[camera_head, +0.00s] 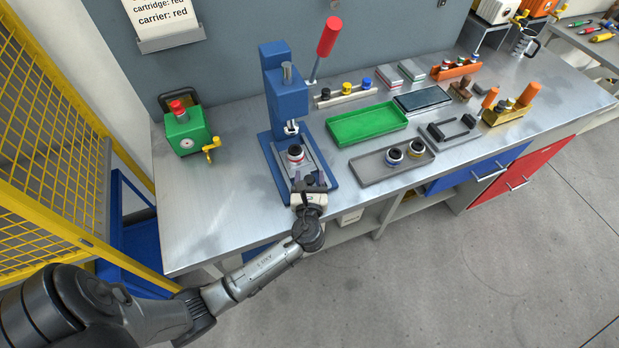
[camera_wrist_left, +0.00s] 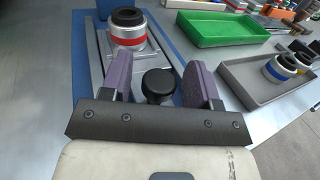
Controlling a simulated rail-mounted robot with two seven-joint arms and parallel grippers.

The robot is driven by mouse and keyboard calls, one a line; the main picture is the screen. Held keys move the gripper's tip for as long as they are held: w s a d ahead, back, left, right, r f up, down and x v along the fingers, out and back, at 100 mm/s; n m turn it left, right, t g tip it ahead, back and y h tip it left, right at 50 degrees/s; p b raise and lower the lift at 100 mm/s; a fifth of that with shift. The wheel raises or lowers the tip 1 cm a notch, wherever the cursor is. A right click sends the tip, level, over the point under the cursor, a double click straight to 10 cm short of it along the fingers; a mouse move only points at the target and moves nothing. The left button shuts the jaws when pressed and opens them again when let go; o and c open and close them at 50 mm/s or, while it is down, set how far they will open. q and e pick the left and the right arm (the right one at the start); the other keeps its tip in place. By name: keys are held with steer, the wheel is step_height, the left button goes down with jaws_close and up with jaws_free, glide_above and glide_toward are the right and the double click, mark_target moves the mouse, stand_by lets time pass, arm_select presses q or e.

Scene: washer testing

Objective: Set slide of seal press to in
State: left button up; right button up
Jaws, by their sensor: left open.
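The blue seal press (camera_head: 287,92) stands on the bench with its red-knobbed lever (camera_head: 328,37) raised. Its grey metal slide (camera_head: 307,165) lies on the blue base and carries a white cartridge with a red band (camera_head: 295,153), which also shows in the left wrist view (camera_wrist_left: 128,32). The slide has a black round knob (camera_wrist_left: 158,86) at its near end. My left gripper (camera_wrist_left: 160,82) is open at the front of the press, with its purple fingers on either side of the knob. A gap shows between knob and fingers. My right gripper is not in view.
A green tray (camera_head: 367,123) and a grey tray (camera_head: 371,173) with two banded cartridges sit right of the press. A green device (camera_head: 186,132) with a yellow tap stands to its left. Bare bench top lies between that device and the press.

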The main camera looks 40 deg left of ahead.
arm_select(q)
steer(key=v, duration=1.3)
steer(key=shift+s+d+p, duration=0.25)
steer(key=shift+d+p, duration=0.1)
steer(key=shift+p, duration=0.1)
